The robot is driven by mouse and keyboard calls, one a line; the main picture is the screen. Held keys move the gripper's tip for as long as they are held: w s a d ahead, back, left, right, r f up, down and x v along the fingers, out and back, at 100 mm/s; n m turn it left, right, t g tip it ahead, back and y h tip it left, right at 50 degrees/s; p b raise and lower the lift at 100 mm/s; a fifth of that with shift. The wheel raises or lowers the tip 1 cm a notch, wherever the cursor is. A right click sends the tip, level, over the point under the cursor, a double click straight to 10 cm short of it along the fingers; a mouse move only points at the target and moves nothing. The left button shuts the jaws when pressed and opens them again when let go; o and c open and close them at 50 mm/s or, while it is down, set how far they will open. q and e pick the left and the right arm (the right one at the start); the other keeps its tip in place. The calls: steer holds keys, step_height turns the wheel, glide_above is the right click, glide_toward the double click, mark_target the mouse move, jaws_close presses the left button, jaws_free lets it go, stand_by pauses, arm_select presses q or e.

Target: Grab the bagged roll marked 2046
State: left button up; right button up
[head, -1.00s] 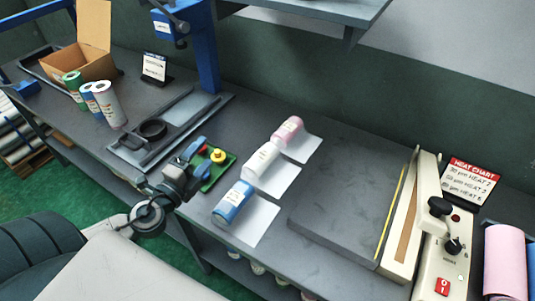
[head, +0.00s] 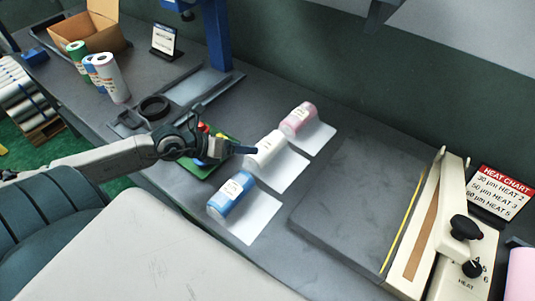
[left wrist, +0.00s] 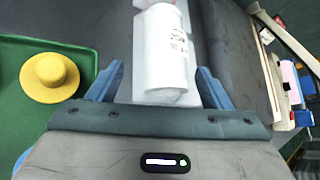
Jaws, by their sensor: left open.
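Three bagged rolls lie on white sheets on the bench: a pink one (head: 298,119), a white one (head: 266,148) and a blue one (head: 231,193). Each has a small printed label; I cannot read a number on any. My left gripper (head: 243,148) is open in the head view, with its fingers reaching to the near-left end of the white roll. In the left wrist view the white roll (left wrist: 163,50) lies ahead between the two open fingers (left wrist: 158,85), with gaps on both sides. Its label print is too small to read.
A green tray (left wrist: 20,105) with a yellow knob (left wrist: 50,77) lies left of the fingers. Printed rolls (head: 112,78) and a cardboard box (head: 105,33) stand at the back left. The heat sealer (head: 419,226) and heat chart (head: 502,190) are at right.

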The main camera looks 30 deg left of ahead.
mark_target(260, 147)
arm_select(q)
steer(key=shift+w+d+f, duration=0.25)
steer(key=shift+w+d, duration=0.15)
steer(key=shift+w, duration=0.05)
steer(key=shift+w+d+f, duration=0.2)
steer(key=shift+w+d, duration=0.1)
steer(key=shift+w, duration=0.15)
steer(key=shift+w+d+f, duration=0.3)
steer(key=shift+w+d, duration=0.35)
steer(key=shift+w, duration=0.25)
steer(key=shift+x, duration=0.95)
arm_select(e)
steer(key=shift+w+a, duration=0.15)
steer(key=shift+w, duration=0.5)
arm_select(q)
steer(key=shift+f, duration=0.1)
steer(key=c, duration=0.9)
steer(key=shift+c, duration=0.3)
